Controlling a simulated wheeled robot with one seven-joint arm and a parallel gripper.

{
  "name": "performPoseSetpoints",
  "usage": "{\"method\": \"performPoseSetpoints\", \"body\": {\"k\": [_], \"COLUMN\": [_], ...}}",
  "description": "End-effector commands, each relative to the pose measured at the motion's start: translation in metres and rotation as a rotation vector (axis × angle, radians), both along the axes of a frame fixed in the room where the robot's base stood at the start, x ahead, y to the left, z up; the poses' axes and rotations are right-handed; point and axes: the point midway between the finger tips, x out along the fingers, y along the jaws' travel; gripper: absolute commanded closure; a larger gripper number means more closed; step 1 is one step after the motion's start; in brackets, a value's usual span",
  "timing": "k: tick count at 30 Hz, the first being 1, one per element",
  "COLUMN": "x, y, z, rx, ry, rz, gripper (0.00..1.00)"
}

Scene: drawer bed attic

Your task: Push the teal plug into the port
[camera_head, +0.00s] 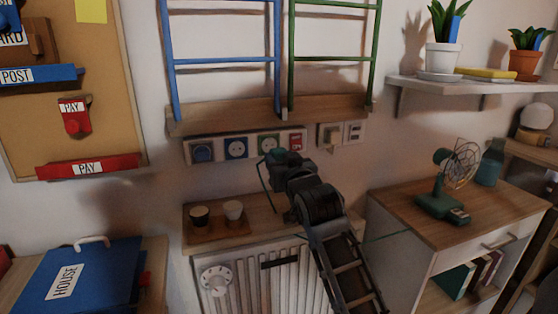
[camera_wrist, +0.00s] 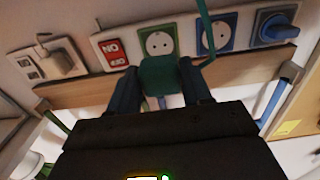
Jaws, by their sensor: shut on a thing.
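My gripper (camera_wrist: 160,84) is shut on the teal plug (camera_wrist: 160,73), which sits between its two dark fingers. A teal cable (camera_wrist: 204,28) runs from the plug and also hangs beside my gripper in the head view (camera_head: 263,176). The socket strip holds a green-framed socket (camera_wrist: 157,41) and a blue-framed socket (camera_wrist: 216,34). The plug is in front of the green-framed socket and overlaps its edge in the wrist view; its two holes still show. In the head view, my gripper (camera_head: 279,157) hides most of the plug. I cannot tell whether plug and strip touch.
A blue plug (camera_wrist: 276,27) fills the strip's end position, and a red NO panel (camera_wrist: 113,50) borders the green socket. A wooden rail (camera_head: 235,118) with blue and green ladders is above. Two cups (camera_head: 234,210) stand on the shelf below; a green fan (camera_head: 442,205) is right.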

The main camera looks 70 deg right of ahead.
Motion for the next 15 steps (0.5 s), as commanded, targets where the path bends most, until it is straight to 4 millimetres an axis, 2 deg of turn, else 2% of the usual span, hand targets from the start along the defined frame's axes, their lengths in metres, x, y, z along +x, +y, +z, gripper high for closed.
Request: {"method": "performPoseSetpoints", "body": {"k": [15], "x": [0.025], "y": [-0.030], "z": [0.000], "rx": [0.000], "ry": [-0.001], "rz": [-0.002], "gripper": [0.78]}}
